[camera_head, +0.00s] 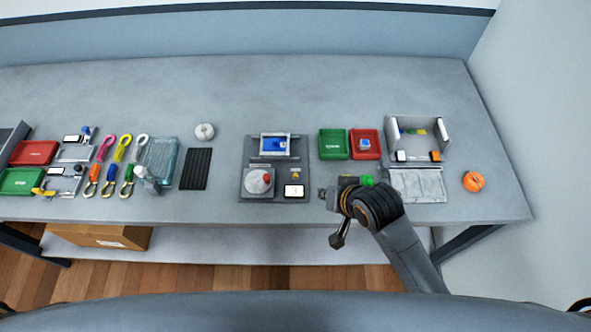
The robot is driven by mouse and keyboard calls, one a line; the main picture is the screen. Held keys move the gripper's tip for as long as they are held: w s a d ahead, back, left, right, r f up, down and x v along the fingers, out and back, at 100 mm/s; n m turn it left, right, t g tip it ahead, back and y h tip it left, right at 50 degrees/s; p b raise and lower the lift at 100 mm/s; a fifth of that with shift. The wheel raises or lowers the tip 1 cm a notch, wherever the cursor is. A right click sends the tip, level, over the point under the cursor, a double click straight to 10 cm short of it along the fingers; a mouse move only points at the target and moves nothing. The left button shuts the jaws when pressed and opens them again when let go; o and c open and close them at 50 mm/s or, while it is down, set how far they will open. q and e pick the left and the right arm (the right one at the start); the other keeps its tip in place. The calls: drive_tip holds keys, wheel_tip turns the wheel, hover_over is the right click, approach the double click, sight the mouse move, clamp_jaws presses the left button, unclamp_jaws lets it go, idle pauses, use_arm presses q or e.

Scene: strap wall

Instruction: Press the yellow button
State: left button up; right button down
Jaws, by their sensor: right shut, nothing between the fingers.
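A dark grey panel (248,165) lies on the table near the middle. A small yellow-orange spot, which looks like the yellow button (295,175), sits just above the white display. My right gripper (324,193) is shut and empty, just right of the panel's lower right corner and apart from the yellow spot. Its height above the table is hard to tell. My left gripper is not in view.
Green (333,154) and red (375,154) trays stand right of the panel, with a grey open box (447,134) farther right. An orange ball-like object (473,181) lies near the right edge. Several coloured straps and clips lie left. The table's back is clear.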

drive_tip(key=w+a+r+m, duration=0.1)
drive_tip(key=w+a, duration=0.2)
drive_tip(key=w, duration=0.2)
drive_tip(key=w+a+r+m+t+y, duration=0.1)
drive_tip(key=w+a, duration=0.2)
drive_tip(key=w, duration=0.3)
drive_tip(key=shift+a+y, duration=0.3)
drive_tip(key=shift+f, duration=0.1)
drive_tip(key=b, duration=0.7)
hover_over(295, 176)
drive_tip(key=f, duration=0.7)
drive_tip(key=shift+s+d, duration=0.15)
drive_tip(key=shift+d, duration=0.2)
drive_tip(key=shift+f, duration=0.3)
drive_tip(key=shift+f+b, duration=0.4)
drive_tip(key=shift+f, duration=0.15)
drive_tip(key=shift+f, duration=0.1)
